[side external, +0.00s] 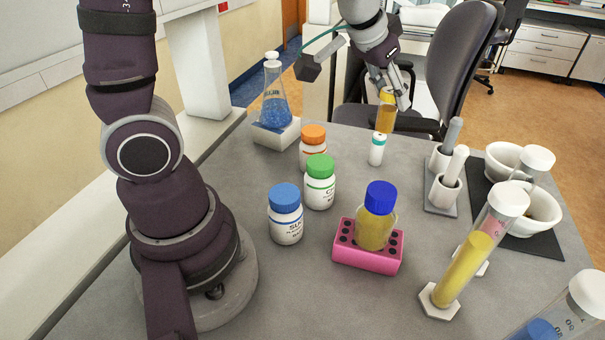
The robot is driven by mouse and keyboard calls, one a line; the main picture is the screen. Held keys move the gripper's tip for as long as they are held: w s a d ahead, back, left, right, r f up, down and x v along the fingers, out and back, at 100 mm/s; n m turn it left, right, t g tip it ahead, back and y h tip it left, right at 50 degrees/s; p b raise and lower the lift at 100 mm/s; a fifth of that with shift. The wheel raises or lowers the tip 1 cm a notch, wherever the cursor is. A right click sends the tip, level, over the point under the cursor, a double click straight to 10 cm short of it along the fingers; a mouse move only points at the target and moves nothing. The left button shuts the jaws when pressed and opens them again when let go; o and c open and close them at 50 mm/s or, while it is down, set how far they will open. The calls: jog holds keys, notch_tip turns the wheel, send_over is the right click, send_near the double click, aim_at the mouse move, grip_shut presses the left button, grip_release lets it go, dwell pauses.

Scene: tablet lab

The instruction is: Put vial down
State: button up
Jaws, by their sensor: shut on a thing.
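My gripper (394,98) is at the far side of the table, pointing down. It is shut on a small amber vial with a yellow-orange cap (386,117). The vial is roughly upright, just behind a small white bottle with a teal cap (377,151). The white bottle hides part of the area under the vial, so I cannot tell whether the vial touches the table (330,262). The fingers cover part of the vial's cap.
A pink rack (367,259) holds a blue-capped yellow vial (374,228). Orange- (313,139), green- (320,184) and blue-capped bottles (286,219) stand left. A blue flask (274,108) is at back left.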

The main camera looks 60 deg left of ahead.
jog(key=s+a+f+n+g+y, duration=0.1)
jog(key=s+a+f+n+g, duration=0.25)
jog(key=s+a+n, duration=0.45)
jog(key=s+a+f+n+g+y, duration=0.1)
jog(key=s+a+f+n+g, duration=0.1)
jog(key=s+a+n+g, duration=0.45)
jog(key=s+a+f+n+g+y, duration=0.15)
jog(key=s+a+n, duration=0.5)
jog(key=n, duration=0.65)
jog(key=shift+n+g+h, duration=0.25)
jog(key=shift+n+g, duration=0.1)
jog(key=f, duration=0.6)
jog(key=a+f, duration=0.1)
jog(key=f, duration=0.2)
jog(key=shift+s, duration=0.1)
jog(key=o, duration=1)
